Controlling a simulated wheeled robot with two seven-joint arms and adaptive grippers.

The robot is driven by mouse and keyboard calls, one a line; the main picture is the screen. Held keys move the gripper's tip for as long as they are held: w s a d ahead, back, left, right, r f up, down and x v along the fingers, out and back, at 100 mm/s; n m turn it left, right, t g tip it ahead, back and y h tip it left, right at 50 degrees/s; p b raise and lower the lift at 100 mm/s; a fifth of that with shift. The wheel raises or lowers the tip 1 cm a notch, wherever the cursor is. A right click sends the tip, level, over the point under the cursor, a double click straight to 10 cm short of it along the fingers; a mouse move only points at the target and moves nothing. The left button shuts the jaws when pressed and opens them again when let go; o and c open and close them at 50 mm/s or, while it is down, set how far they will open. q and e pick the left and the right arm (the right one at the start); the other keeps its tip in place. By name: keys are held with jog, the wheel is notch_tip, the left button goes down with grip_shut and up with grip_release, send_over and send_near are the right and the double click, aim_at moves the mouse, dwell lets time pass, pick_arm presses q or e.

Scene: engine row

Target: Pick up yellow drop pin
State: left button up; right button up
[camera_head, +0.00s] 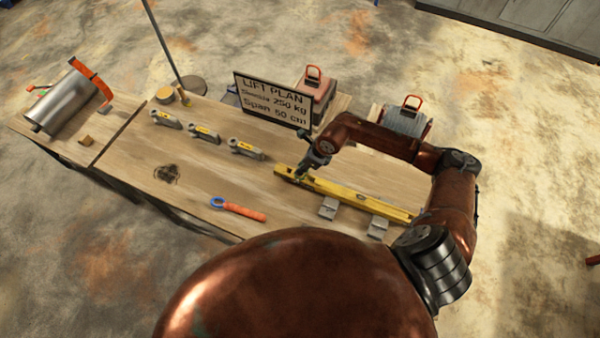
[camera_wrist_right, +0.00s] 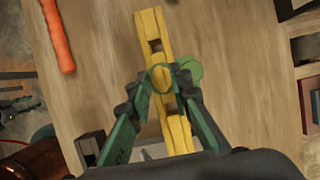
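A long yellow beam (camera_head: 350,195) lies on grey blocks at the right of the wooden bench. My right gripper (camera_head: 302,173) is over its left end. In the right wrist view the right gripper (camera_wrist_right: 165,82) has its fingertips apart, either side of a small green ring (camera_wrist_right: 160,78) over the yellow beam (camera_wrist_right: 152,30). I cannot tell whether the fingers press on the ring. A green disc (camera_wrist_right: 190,69) sits beside the beam. No separate yellow pin can be made out with certainty at the gripper. My left gripper is not in view.
Grey blocks (camera_head: 328,208) support the beam. Three grey-and-yellow fittings (camera_head: 204,134) stand in a row; an orange-handled tool (camera_head: 240,209) lies in front. A lift plan sign (camera_head: 271,99) stands behind. A metal cylinder (camera_head: 62,103) lies far left. The bench's middle is mostly clear.

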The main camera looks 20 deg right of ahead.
jog(key=shift+c, duration=0.3)
grip_shut()
jog(key=shift+r, duration=0.1)
